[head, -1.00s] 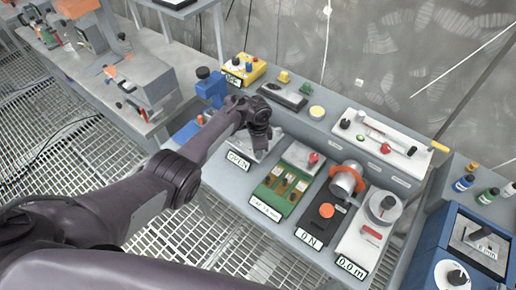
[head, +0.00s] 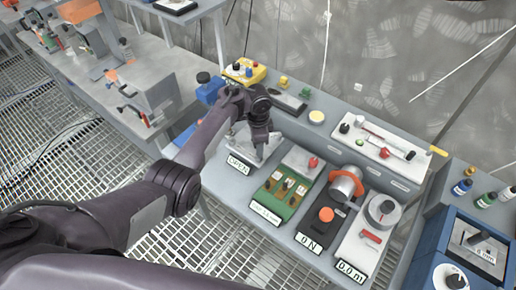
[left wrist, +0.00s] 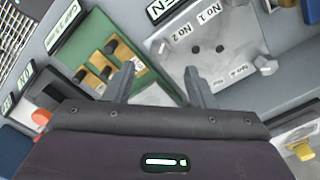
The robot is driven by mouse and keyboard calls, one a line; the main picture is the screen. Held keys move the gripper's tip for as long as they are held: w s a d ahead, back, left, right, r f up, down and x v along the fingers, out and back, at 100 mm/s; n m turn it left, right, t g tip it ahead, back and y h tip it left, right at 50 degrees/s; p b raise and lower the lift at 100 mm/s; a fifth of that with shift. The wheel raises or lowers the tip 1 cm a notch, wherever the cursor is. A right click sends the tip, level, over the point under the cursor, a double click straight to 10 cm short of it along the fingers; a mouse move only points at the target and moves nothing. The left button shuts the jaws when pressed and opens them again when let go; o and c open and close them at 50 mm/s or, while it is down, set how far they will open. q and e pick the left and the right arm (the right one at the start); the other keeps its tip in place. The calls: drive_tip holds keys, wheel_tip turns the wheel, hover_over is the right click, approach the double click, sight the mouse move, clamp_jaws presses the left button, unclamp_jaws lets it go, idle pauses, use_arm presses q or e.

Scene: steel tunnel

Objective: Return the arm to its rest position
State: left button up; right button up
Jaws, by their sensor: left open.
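My left arm comes in from the left in the head view, reaching over the grey workbench (head: 222,190). My left gripper (head: 262,152) points down above a metal plate next to the OPEN label (head: 238,164). In the left wrist view the two fingers of the gripper (left wrist: 160,85) are spread with nothing between them. The metal plate (left wrist: 232,62) with holes marked No 1 and No 2 lies beyond the right finger. The green panel (left wrist: 100,75) with brass parts and black knobs lies beyond the left finger. My right gripper is not in view.
Close by stand a yellow box (head: 243,72), a blue device (head: 210,88), an orange button by the ON label (head: 326,214), a metal cylinder (head: 345,183) and a round dial (head: 383,208). Another bench (head: 110,95) stands left. Grated floor (head: 60,160) lies between.

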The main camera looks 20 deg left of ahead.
use_arm(q)
drive_tip(key=shift+r, duration=0.85)
